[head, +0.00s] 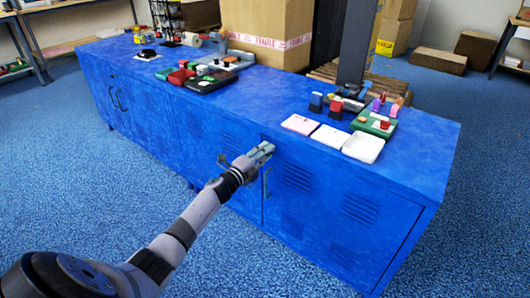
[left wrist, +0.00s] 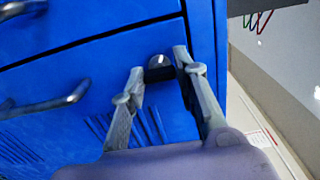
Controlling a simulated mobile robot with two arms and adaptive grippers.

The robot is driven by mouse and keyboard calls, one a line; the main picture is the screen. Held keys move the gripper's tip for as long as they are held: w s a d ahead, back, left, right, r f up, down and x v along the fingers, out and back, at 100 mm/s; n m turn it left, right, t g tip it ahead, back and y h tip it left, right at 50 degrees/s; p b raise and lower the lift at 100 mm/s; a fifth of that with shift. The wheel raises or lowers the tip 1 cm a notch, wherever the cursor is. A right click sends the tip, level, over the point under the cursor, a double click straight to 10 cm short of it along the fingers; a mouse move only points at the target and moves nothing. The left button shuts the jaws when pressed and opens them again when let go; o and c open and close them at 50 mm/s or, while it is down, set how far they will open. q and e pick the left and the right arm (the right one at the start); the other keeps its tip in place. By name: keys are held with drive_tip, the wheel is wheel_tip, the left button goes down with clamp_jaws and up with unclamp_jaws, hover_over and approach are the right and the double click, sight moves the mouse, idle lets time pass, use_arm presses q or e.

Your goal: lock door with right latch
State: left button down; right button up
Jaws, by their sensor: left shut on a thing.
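A long blue metal cabinet (head: 340,215) has doors with vent slots and bar handles. My left gripper (head: 264,151) is at the upper part of the cabinet front, just below the top edge and by the seam between two doors. In the left wrist view, a small dark latch (left wrist: 159,68) sits on the blue door front, between the two fingertips of the left gripper (left wrist: 157,62). The gripper is shut on this latch. In the head view the gripper hides the latch. The doors look closed. My right gripper is in neither view.
A bar handle (head: 266,183) is just below the gripper, and another handle (head: 222,161) is to its left. White trays (head: 363,147), stamps and a green box (head: 375,123) stand on the cabinet top. A large carton (head: 265,30) stands behind. The blue floor in front is clear.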

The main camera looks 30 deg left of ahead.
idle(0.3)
use_arm(q)
drive_tip(key=c, duration=1.2)
unclamp_jaws()
drive_tip(key=shift+c, duration=0.2)
drive_tip(key=s+a, duration=0.1)
drive_tip(key=s, duration=1.1)
